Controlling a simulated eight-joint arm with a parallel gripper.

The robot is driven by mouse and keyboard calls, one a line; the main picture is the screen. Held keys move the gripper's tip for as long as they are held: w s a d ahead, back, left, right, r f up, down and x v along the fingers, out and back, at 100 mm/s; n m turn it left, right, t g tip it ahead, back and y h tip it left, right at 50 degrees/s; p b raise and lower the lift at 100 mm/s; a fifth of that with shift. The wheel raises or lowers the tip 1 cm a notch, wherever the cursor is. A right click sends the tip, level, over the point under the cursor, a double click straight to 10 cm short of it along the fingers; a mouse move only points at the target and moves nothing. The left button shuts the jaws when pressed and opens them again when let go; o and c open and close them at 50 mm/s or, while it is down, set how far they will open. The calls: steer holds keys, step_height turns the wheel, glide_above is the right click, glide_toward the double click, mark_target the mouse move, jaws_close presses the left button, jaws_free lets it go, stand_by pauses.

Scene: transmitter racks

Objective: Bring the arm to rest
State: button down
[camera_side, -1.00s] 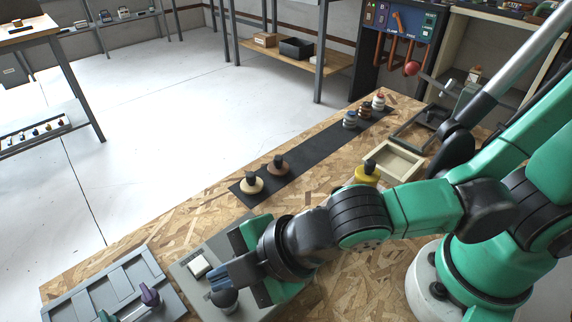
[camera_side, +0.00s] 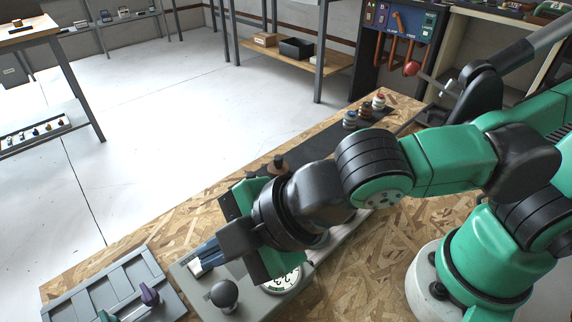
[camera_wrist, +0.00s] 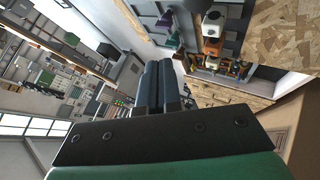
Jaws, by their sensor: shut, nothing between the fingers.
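My gripper (camera_side: 203,260) hangs over the near end of the wooden bench in the side view. Its blue-grey fingers are together with nothing held, and they also show side by side in the wrist view (camera_wrist: 159,86). Below it sits a grey box with a black round knob (camera_side: 224,294) and a white dial (camera_side: 285,281). The fingers are apart from the knob in the picture, up and left of it. My wrist covers part of the box and part of the black strip.
A grey compartment tray (camera_side: 85,290) with a purple-topped piece (camera_side: 149,295) and a green one lies left of the box. Several small bottles (camera_side: 365,110) stand at the strip's far end. A control panel (camera_side: 405,20) stands behind. The bench's left middle is clear.

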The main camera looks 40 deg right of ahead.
stand_by(0.3)
steer(key=w+d+m+h, duration=0.2)
steer(key=d+m, duration=0.6)
steer(key=d, duration=0.4)
steer(key=w+d+m+h, duration=0.3)
steer(key=d+m+h, duration=0.1)
steer(key=d+m, duration=0.5)
steer(key=d, duration=0.2)
steer(key=shift+w+d, duration=0.2)
steer(key=shift+d, duration=0.15)
steer(key=s+a+r+g, duration=0.2)
steer(key=a+r+g, duration=0.1)
steer(key=a, duration=0.9)
steer(key=s+a+r+g, duration=0.3)
steer(key=a+r, duration=0.1)
steer(key=a, duration=0.8)
steer(key=shift+a+r+g, duration=0.15)
steer(key=shift+r+g, duration=0.25)
